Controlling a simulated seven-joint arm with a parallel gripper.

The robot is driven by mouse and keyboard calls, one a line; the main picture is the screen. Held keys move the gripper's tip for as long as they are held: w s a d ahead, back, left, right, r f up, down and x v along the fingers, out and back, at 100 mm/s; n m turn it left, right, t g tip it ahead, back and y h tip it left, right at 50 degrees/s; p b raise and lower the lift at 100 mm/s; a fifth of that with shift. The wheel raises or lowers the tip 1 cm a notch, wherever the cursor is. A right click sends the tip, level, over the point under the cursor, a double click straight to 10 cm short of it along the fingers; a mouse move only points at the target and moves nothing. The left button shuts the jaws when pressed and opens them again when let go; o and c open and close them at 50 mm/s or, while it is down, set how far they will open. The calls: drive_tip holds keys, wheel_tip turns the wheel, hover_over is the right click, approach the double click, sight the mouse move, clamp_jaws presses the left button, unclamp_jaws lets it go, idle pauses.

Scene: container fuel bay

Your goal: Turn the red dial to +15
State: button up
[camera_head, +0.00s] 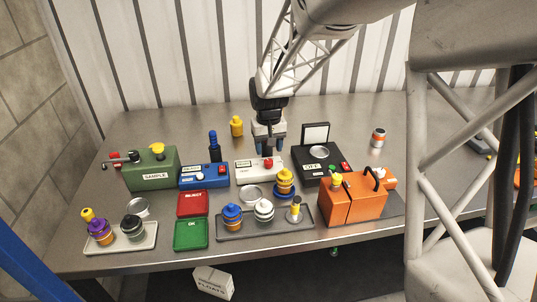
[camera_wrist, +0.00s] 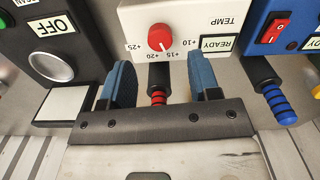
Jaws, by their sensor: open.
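The red dial (camera_wrist: 159,37) sits on a white box (camera_wrist: 205,14) marked TEMP, with a scale reading +10, +15, +20 and +25. A pale mark on the dial's edge appears to face between +20 and +15; I cannot read it exactly. The dial also shows in the head view (camera_head: 268,163), on the white box (camera_head: 247,178). My gripper (camera_head: 270,147) is over the back of this box, pointing down. In the wrist view my gripper (camera_wrist: 160,68) is open, its two blue fingers apart. The dial appears beyond the fingertips, between their lines, and no contact shows.
A black stem with red bands (camera_wrist: 158,92) shows between the fingers. A black box marked OFF (camera_wrist: 70,60) and a blue box with a red switch (camera_wrist: 273,30) flank the white box closely. A tray (camera_head: 238,232) with several stacked pieces stands in front.

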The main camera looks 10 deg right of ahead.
sight(269, 162)
drive_tip(key=shift+r, duration=1.3)
drive_tip(key=shift+s+r, duration=0.1)
drive_tip(key=shift+s+d+r, duration=0.1)
drive_tip(key=shift+s+r, duration=0.05)
drive_tip(key=shift+s, duration=0.05)
drive_tip(key=s+d+r+t, duration=0.15)
drive_tip(key=s+r, duration=0.25)
drive_tip(key=s, duration=0.5)
drive_tip(key=s+d+r, duration=0.2)
drive_tip(key=s+r, duration=0.2)
drive_tip(key=s, duration=0.5)
drive_tip(key=s+d+m+t, duration=0.1)
drive_tip(key=s+d, duration=0.1)
drive_tip(key=s, duration=1.5)
drive_tip(key=shift+s+r, duration=0.25)
drive_tip(key=shift+s, duration=0.1)
